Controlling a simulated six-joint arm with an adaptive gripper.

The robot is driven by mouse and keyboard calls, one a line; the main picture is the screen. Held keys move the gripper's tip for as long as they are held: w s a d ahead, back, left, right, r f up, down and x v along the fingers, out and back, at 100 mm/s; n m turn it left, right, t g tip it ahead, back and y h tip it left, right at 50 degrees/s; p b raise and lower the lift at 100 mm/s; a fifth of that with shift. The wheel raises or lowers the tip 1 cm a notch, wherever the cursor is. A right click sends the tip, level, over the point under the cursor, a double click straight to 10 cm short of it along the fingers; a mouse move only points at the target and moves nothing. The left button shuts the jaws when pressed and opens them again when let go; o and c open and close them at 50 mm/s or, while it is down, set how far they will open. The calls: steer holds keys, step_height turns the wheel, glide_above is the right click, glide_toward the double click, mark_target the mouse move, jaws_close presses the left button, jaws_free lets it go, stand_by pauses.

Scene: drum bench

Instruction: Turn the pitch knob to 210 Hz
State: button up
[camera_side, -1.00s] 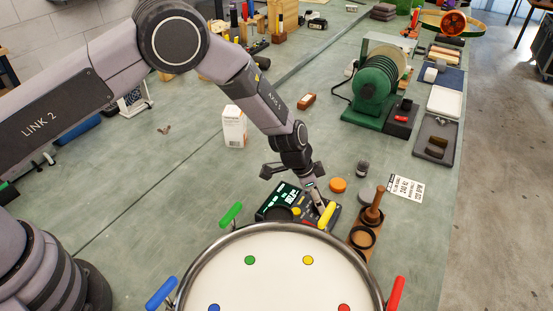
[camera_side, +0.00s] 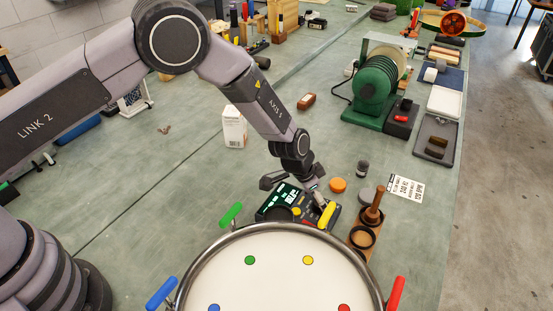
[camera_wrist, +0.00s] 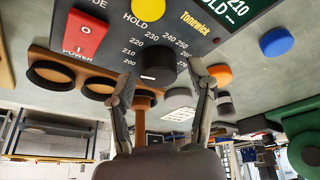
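The tuner box (camera_side: 272,209) stands behind the drum in the side view, its screen lit green. In the wrist view, the black pitch knob (camera_wrist: 155,68) has a white mark on its lower face. Printed numbers from 200 upward curve around it; the mark's exact setting is unclear. In the side view my gripper (camera_side: 318,197) is low over the tuner's right part, where the knob is hidden.
The drum (camera_side: 280,268) with coloured handles is close in front of the tuner. A wooden stand (camera_side: 373,215) with dark rings is to the right. An orange puck (camera_side: 338,185) and a printed card (camera_side: 405,188) lie nearby.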

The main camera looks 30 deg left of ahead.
steer(key=shift+o, duration=0.2)
steer(key=v, duration=1.2)
steer(key=shift+d, duration=0.1)
steer(key=s+a+r+n, duration=0.1)
steer(key=s+a+r, duration=0.2)
steer(key=a+r, duration=0.4)
steer(key=s+a+r+n+t, duration=0.1)
steer(key=s+a+r, duration=0.25)
steer(key=r, duration=0.45)
steer(key=s+a+r+n, duration=0.1)
steer(key=s+a+r, duration=0.2)
steer(key=a+r, duration=0.4)
steer(key=s+a+r+n+y, duration=0.1)
steer(key=s+a, duration=0.4)
steer(key=s, duration=0.5)
steer(key=s+a+r+n+t+y, duration=0.1)
steer(key=s+a+r+n+y, duration=0.1)
steer(key=s+a, duration=0.4)
steer(key=s+r+n, duration=0.1)
steer(key=s, duration=0.3)
steer(key=shift+a+n, duration=0.15)
steer(key=shift+n, duration=0.25)
steer(key=shift+r, duration=0.1)
steer(key=shift+c, duration=0.3)
